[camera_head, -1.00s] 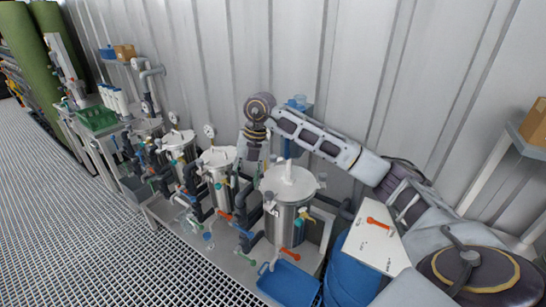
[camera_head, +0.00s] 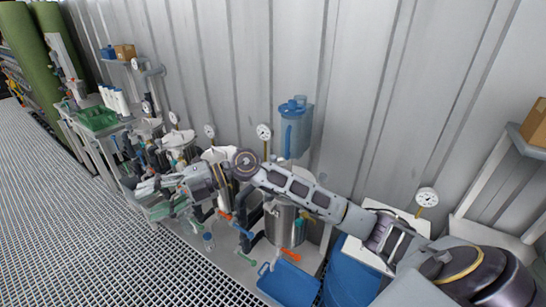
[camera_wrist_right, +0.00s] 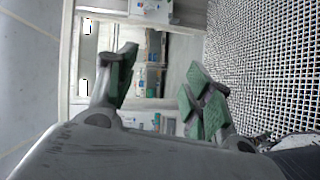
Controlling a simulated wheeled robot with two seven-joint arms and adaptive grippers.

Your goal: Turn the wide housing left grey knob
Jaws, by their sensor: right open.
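Several steel vessels stand in a row along the wall; the widest one in view (camera_head: 284,229) is at the right end, its lid hidden behind my right arm. I cannot make out a grey knob or tell which part is the wide housing. My right gripper (camera_head: 150,187) is left of the vessels, above the floor edge of the bench, its fingers pointing left. In the right wrist view the right gripper (camera_wrist_right: 162,65) is open, with green pads apart and nothing between them. My left gripper is not in view.
A blue tray (camera_head: 288,283) and a blue barrel (camera_head: 349,275) stand at the front right. A blue pitcher (camera_head: 294,128) hangs near the wall. Orange, green and blue valve handles stick out before the vessels. The grated floor (camera_head: 90,230) is clear.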

